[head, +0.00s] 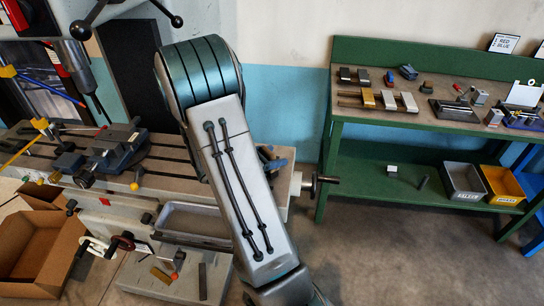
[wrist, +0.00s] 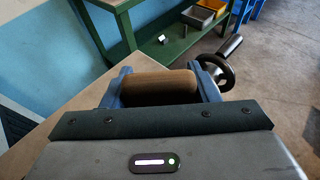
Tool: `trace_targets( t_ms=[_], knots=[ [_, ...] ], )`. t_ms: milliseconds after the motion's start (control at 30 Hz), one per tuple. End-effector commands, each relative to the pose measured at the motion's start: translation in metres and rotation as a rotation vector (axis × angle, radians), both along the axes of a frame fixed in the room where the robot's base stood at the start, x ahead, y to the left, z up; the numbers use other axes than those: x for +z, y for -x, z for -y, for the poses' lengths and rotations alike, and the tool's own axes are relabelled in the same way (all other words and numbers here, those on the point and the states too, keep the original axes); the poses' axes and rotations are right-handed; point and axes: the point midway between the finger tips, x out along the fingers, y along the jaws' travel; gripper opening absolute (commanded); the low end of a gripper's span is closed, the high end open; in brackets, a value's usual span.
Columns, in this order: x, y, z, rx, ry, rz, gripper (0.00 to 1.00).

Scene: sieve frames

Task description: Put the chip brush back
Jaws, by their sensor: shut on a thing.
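The chip brush (wrist: 160,86) shows in the wrist view as a brown wooden piece between the blue fingers of my gripper (wrist: 162,78). My gripper is shut on it. Its bristles are not visible. In the head view, only a bit of my gripper's blue fingers (head: 272,162) shows past my arm, over the right end of the machine table (head: 280,190). The brush is hidden behind my arm there. I cannot tell whether the brush touches the table.
A handwheel (wrist: 215,72) sits at the table's end, just beyond the right finger. A vise (head: 112,148) stands on the table's left. A tray (head: 190,222) hangs below. A green bench (head: 435,95) with tools stands at right, with bins (head: 466,196) on its lower shelf.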

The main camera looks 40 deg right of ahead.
Motion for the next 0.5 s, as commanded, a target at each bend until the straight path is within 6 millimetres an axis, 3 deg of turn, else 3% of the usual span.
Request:
trace_targets(
  t_ms=[500],
  knots=[
    [-0.0129,0.0,0.0001,0.001,0.001,0.001,0.29]
  ],
)
